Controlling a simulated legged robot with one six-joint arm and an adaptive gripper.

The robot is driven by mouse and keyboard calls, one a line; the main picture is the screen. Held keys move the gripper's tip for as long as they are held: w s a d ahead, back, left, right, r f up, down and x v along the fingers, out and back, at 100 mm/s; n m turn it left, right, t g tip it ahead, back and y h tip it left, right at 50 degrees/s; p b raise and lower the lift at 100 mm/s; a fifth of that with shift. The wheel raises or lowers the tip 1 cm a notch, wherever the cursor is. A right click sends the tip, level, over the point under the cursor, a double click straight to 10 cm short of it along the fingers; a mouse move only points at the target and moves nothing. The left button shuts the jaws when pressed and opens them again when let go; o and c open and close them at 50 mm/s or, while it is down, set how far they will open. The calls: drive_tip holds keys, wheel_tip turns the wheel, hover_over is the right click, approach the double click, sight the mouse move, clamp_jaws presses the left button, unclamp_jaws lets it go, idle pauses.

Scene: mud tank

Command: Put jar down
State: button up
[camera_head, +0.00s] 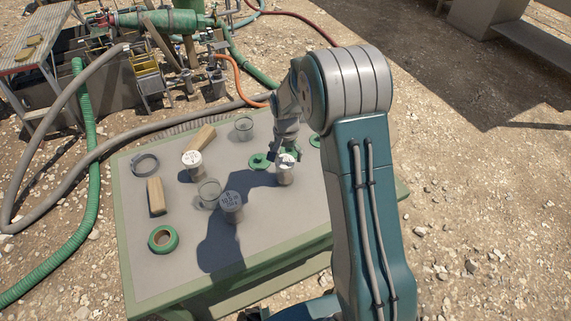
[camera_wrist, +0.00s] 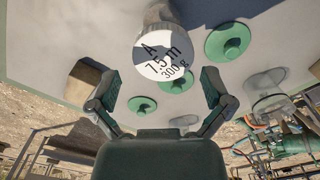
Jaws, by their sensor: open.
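A metal jar (camera_head: 286,172) with a pale lid stands upright on the worktable (camera_head: 180,275), at its right side.
Two similar jars (camera_head: 231,207) (camera_head: 192,165) and two clear glasses (camera_head: 209,192) (camera_head: 243,128) stand left of my gripper. Green discs (camera_head: 259,161), wooden blocks (camera_head: 156,196), a green tape roll (camera_head: 163,238) and a grey ring (camera_head: 145,163) also lie there.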

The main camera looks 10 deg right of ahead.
wheel_tip(320, 180, up, 6)
drive_tip(key=shift+r, duration=0.2)
drive_tip(key=s+r+n+t, duration=0.3)
drive_tip(key=s+r, duration=0.9)
drive_tip(key=r, duration=0.3)
drive_tip(key=s+r+n+t, duration=0.1)
drive_tip(key=s+r+n, duration=0.1)
drive_tip(key=s, duration=0.6)
drive_tip(key=s+r+n+t, duration=0.1)
drive_tip(key=s+r, duration=0.1)
drive_tip(key=s, duration=0.7)
drive_tip(key=shift+s+n+t, duration=0.25)
drive_tip(key=shift+n+t, duration=0.05)
drive_tip(key=shift+n, duration=0.1)
drive_tip(key=shift+d+r, duration=0.1)
drive_tip(key=shift+r, duration=0.05)
